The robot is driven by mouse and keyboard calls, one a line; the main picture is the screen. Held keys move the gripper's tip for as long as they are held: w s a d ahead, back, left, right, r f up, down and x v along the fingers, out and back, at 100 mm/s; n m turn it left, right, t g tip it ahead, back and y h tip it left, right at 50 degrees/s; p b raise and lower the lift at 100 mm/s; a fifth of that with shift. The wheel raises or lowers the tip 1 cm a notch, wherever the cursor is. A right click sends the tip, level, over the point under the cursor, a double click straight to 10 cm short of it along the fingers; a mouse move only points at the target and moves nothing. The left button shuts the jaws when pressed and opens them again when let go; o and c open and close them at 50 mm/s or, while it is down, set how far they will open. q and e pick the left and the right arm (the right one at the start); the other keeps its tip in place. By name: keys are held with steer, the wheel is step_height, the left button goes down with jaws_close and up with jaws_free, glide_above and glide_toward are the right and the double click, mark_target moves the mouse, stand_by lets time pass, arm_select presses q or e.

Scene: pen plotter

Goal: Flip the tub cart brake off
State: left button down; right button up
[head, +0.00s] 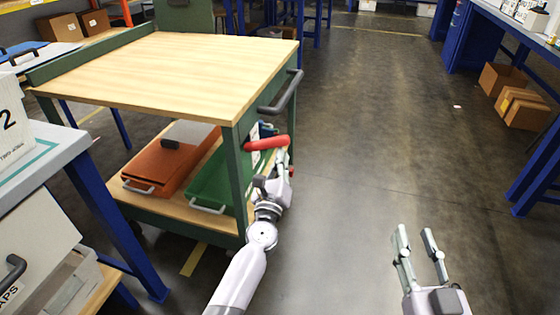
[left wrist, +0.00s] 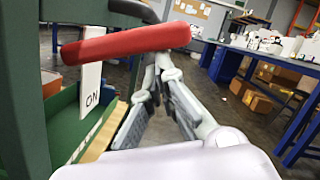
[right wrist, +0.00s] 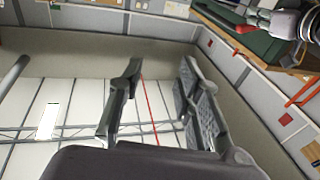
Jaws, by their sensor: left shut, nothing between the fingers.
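The tub cart (head: 190,70) has a wooden top and a green frame. The brake lever (head: 266,143), a red handle, sticks out at its near right corner post. The left wrist view shows the lever (left wrist: 125,44) lying nearly level and a white plate (left wrist: 92,100) reading "ON" below it. My left gripper (head: 284,156) is shut and empty beside the lever's right end. Its fingertips (left wrist: 160,62) sit just below that end; I cannot tell whether they touch it. My right gripper (head: 415,232) is open and empty over the floor, away from the cart.
An orange case (head: 170,160) and a green tub (head: 215,175) lie on the cart's lower shelf. A dark push handle (head: 282,92) juts from the cart's right side. A workbench (head: 60,150) stands at the near left. The floor (head: 370,140) right of the cart is clear.

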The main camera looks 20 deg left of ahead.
arm_select(q)
steer(key=shift+r, duration=0.15)
arm_select(e)
steer(key=shift+f, duration=0.3)
